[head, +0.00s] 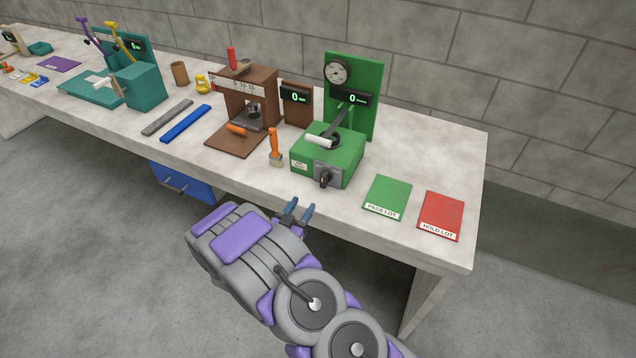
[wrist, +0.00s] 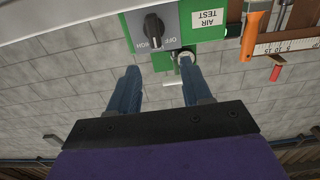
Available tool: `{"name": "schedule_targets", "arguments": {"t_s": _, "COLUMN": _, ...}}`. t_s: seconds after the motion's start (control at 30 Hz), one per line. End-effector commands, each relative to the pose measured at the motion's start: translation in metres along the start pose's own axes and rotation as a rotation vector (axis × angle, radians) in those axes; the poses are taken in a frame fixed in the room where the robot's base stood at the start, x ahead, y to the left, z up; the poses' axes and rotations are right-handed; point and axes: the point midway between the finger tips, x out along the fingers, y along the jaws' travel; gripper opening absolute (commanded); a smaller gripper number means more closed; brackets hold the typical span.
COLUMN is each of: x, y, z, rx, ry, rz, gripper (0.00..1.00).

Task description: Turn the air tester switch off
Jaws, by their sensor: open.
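The green air tester (head: 327,154) stands near the front edge of the bench, with a gauge and a green "0" display on its back panel. Its black rotary switch (head: 325,178) sits on a grey plate on the front face. In the wrist view the switch (wrist: 153,27) shows at the top, with OFF lettering beside it; I cannot tell which setting it points to. My gripper (head: 299,212) is open and empty, in front of the bench edge, below and left of the switch. Its two blue fingers (wrist: 158,76) are apart, and nothing is between them.
An orange-handled brush (head: 275,148) stands left of the tester. A green PASS LOT card (head: 388,198) and a red HOLD LOT card (head: 441,215) lie to its right. A brown press (head: 248,95) and teal machine (head: 140,88) stand farther left.

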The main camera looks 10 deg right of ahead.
Motion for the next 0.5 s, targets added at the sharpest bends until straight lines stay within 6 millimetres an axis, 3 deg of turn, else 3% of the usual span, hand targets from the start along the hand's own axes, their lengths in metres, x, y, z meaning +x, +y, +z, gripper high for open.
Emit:
{"name": "schedule_targets", "arguments": {"t_s": 0.1, "x": 0.023, "y": 0.005, "z": 0.000, "rx": 0.005, "ry": 0.000, "rz": 0.006, "gripper": 0.49}}
{"name": "schedule_targets", "arguments": {"t_s": 0.5, "x": 0.084, "y": 0.001, "z": 0.001, "rx": 0.001, "ry": 0.002, "rz": 0.004, "gripper": 0.49}}
